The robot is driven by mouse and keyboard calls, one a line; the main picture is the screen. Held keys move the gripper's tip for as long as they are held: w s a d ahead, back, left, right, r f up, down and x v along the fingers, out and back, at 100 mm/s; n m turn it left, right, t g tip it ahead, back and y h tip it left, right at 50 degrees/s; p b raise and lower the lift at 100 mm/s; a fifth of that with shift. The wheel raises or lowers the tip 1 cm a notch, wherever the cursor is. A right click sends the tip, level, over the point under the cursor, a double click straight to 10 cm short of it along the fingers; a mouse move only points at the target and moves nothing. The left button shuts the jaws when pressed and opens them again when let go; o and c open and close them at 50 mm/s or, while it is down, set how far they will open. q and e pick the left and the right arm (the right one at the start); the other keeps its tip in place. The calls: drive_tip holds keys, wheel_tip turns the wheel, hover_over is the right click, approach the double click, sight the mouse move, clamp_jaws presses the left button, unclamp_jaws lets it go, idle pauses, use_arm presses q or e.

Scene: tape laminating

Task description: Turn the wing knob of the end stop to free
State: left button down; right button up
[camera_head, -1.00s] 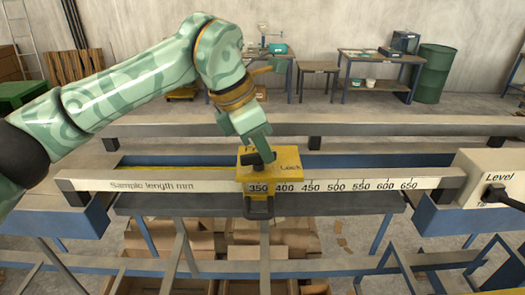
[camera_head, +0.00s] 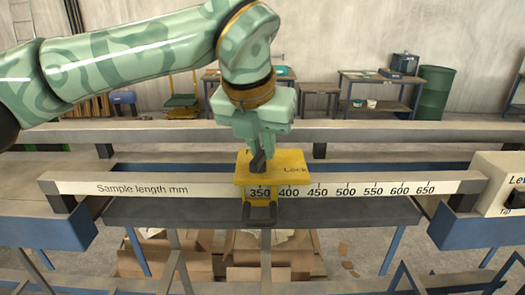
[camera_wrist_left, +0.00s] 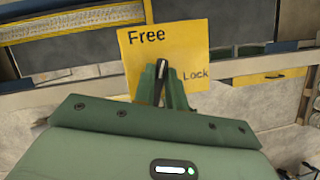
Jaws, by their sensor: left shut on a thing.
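The yellow end stop (camera_head: 292,172) sits on the white ruled rail (camera_head: 130,188) around the 350 mark. It also shows in the wrist view (camera_wrist_left: 195,48), with "Free" at its upper left and "Lock" at its lower right. The dark wing knob (camera_head: 257,161) stands on top of the end stop. My left gripper (camera_head: 263,148) comes down on it from above, its fingers shut on the knob. In the wrist view the knob (camera_wrist_left: 161,76) shows between the fingertips (camera_wrist_left: 161,84), lying between the two words. The fingers hide part of it. My right gripper is out of view.
The rail scale runs clear to the right, up to 650. A pale box (camera_head: 500,183) marked "Level" stands at the right end. A grey beam (camera_head: 400,133) runs behind the rail. Cardboard boxes (camera_head: 170,257) lie below.

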use_arm(q)
drive_tip(key=shift+a+n+y+b, duration=0.15)
drive_tip(key=shift+n+y+b, duration=0.55)
drive_tip(key=shift+n, duration=1.3)
drive_tip(key=c, duration=1.4)
unclamp_jaws()
drive_tip(key=shift+c, duration=0.2)
drive_tip(key=p+v, duration=0.2)
drive_tip(key=v, duration=1.4)
drive_tip(key=shift+s+r, duration=0.1)
